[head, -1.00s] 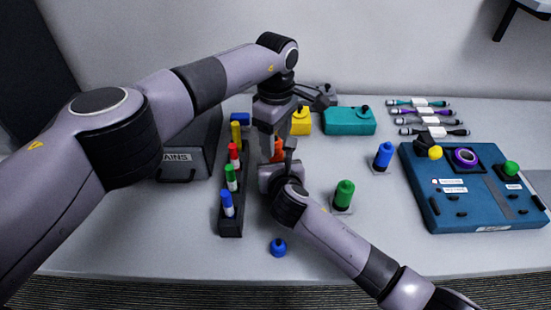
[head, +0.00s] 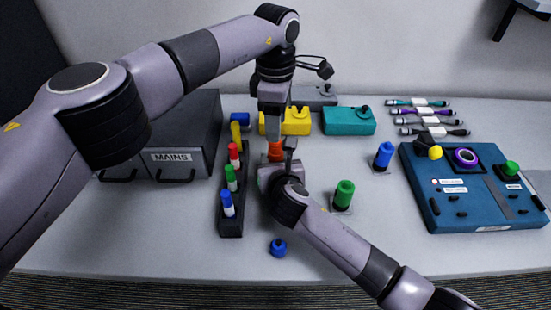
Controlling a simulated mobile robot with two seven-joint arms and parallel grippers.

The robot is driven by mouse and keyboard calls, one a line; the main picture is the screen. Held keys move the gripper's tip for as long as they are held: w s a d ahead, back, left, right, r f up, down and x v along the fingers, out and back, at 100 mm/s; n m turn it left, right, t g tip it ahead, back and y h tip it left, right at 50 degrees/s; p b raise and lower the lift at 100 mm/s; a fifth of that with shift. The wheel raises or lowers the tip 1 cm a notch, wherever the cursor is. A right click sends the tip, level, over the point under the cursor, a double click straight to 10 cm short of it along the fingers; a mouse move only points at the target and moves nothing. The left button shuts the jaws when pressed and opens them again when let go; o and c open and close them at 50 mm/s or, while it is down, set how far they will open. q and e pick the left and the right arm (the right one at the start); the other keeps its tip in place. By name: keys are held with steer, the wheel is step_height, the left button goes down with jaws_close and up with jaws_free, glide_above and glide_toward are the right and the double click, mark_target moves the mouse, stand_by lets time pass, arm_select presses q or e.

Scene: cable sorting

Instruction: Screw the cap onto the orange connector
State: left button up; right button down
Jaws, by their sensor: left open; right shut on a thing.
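An orange piece of the connector (head: 276,151) shows at the centre of the head view, between my two grippers. My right gripper (head: 283,158) comes from below right and is shut on the orange connector, most of which its jaws hide. My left gripper (head: 273,136) points down from above, open, with its fingertips just over the orange top. I cannot tell whether they touch it. The cap cannot be told apart from the connector here.
A dark rack (head: 231,213) of coloured markers stands close left. A green connector (head: 344,194) and a blue one (head: 383,155) stand to the right. A blue cap (head: 278,247) lies in front. Yellow (head: 297,122) and teal (head: 348,121) boxes stand behind. A blue panel (head: 470,215) lies right.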

arm_select(q)
steer(key=n, duration=0.2)
steer(key=r+n, duration=0.1)
steer(key=n, duration=0.5)
steer(key=shift+r, duration=0.25)
steer(key=n, duration=0.3)
steer(key=shift+r, duration=0.3)
steer(key=n, duration=0.4)
steer(key=shift+r+n, duration=0.3)
steer(key=shift+r, duration=0.05)
steer(key=shift+f, duration=0.15)
steer(key=shift+f, duration=3.85)
